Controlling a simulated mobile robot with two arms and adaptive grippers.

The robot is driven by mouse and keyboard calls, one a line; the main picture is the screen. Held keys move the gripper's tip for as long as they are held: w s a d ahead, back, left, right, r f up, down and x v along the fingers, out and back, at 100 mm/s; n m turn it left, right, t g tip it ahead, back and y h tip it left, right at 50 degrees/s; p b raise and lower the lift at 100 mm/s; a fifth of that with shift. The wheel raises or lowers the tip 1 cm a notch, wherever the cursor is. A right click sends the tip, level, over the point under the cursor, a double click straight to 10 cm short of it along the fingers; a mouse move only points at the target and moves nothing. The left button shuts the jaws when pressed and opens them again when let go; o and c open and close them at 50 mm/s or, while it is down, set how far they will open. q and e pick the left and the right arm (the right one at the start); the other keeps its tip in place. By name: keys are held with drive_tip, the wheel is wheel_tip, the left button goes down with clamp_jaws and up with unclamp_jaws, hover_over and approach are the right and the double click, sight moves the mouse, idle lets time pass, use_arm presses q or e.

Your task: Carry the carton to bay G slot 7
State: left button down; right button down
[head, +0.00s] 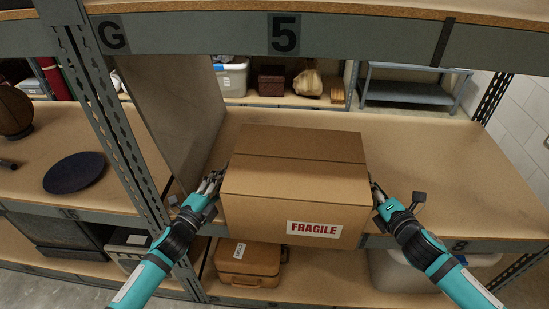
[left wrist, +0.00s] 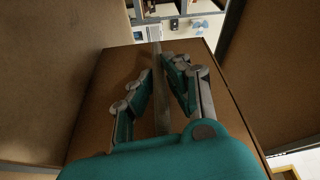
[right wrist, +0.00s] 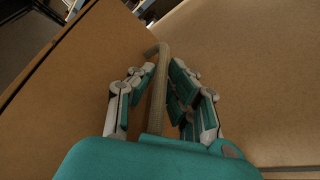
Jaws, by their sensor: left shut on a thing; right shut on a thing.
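The brown closed carton (head: 293,190) with a red and white FRAGILE label (head: 314,229) is level between my two grippers, at the front of a middle shelf (head: 440,165) in bay G. Its front face covers part of the shelf's front beam; I cannot tell whether it touches the shelf. My left gripper (head: 213,184) is shut at the carton's left side; in the left wrist view its fingers close around a thin upright strip (left wrist: 160,85). My right gripper (head: 376,190) is shut at the right side, around a tan curved handle (right wrist: 157,90).
The upper beam (head: 200,35) bears signs G and 5. An upright post (head: 110,120) and a divider panel (head: 175,100) stand left of the carton. A brown case (head: 248,262) and a grey bin (head: 400,272) are on the shelf below. The shelf right of the carton is bare.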

use_arm(q)
drive_tip(key=c, duration=1.3)
unclamp_jaws()
drive_tip(key=shift+c, duration=0.2)
use_arm(e)
drive_tip(key=c, duration=1.3)
unclamp_jaws()
drive_tip(key=shift+c, duration=0.2)
use_arm(q)
drive_tip(key=shift+s+a, duration=0.2)
drive_tip(key=shift+s, duration=0.3)
use_arm(e)
drive_tip(key=shift+s, duration=0.1)
use_arm(q)
drive_tip(key=v, duration=1.1)
use_arm(e)
drive_tip(key=v, duration=1.2)
use_arm(q)
drive_tip(key=shift+o, duration=0.3)
drive_tip(key=o, duration=0.8)
drive_tip(key=shift+a, duration=0.15)
